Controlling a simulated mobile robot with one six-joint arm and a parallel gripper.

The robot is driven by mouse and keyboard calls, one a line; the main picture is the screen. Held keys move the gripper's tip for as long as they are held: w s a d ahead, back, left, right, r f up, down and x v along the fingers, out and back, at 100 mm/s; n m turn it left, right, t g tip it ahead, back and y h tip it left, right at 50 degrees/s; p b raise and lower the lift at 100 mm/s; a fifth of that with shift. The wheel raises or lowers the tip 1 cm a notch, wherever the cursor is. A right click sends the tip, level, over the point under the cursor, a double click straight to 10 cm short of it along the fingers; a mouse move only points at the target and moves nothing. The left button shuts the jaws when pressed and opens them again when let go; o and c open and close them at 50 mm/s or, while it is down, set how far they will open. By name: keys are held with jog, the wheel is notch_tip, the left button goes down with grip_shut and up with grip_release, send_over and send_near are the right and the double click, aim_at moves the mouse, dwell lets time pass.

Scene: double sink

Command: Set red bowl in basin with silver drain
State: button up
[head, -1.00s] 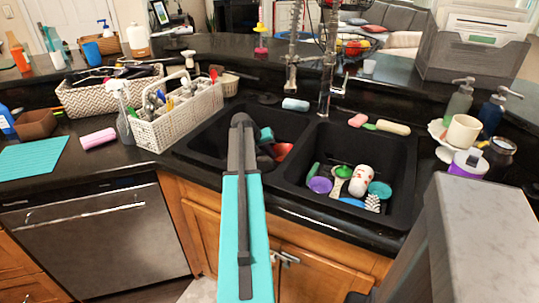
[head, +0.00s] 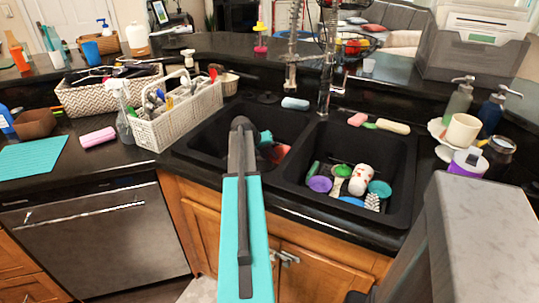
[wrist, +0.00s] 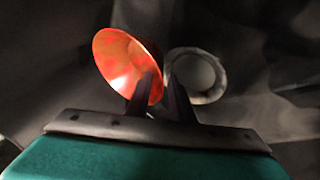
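A red bowl (wrist: 118,58) shows tilted in the wrist view, with its inside partly facing the camera. My gripper (wrist: 160,82) has one dark finger over the bowl's inner side and the other beyond its right rim; the wall lies between them. A round silver drain (wrist: 196,76) shows just right of the fingers. In the head view, the red bowl (head: 277,153) is partly hidden beside my arm, in the left basin (head: 205,146). My fingertips and the drain are hidden in the head view.
The right basin (head: 398,165) holds several dishes and a brush. A teal item (head: 266,137) shows in the left basin. The faucet (head: 324,85) stands behind the divider. A white caddy (head: 180,118) stands left of the sink; soap bottles (head: 459,98) stand at right.

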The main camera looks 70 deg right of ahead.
jog(key=shift+r, duration=0.25)
jog(key=v, duration=1.2)
jog(key=shift+b, duration=0.4)
